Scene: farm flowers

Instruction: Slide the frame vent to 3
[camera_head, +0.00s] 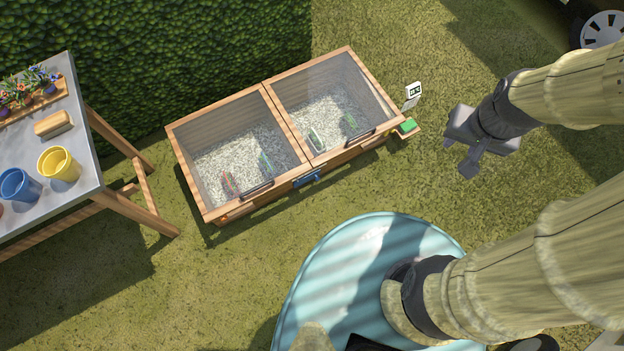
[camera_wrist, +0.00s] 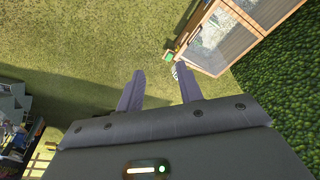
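The wooden cold frame (camera_head: 236,199) stands on the grass with two glazed lids, both down. A blue slider (camera_head: 307,178), which looks like the vent control, sits at the middle of its front face; its scale marks are too small to read. The frame also shows at the top right of the wrist view (camera_wrist: 232,72), where the slider cannot be made out. My gripper (camera_head: 462,158) is to the right of the frame, in the air and well apart from it. In the wrist view its two fingers (camera_wrist: 161,80) are spread with nothing between them.
A small display (camera_head: 414,90) and a green block (camera_head: 407,125) are at the frame's right end. A potting table (camera_head: 88,172) with a yellow pot (camera_head: 59,165), a blue pot (camera_head: 19,186) and flowers is at left. A hedge (camera_head: 170,60) stands behind.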

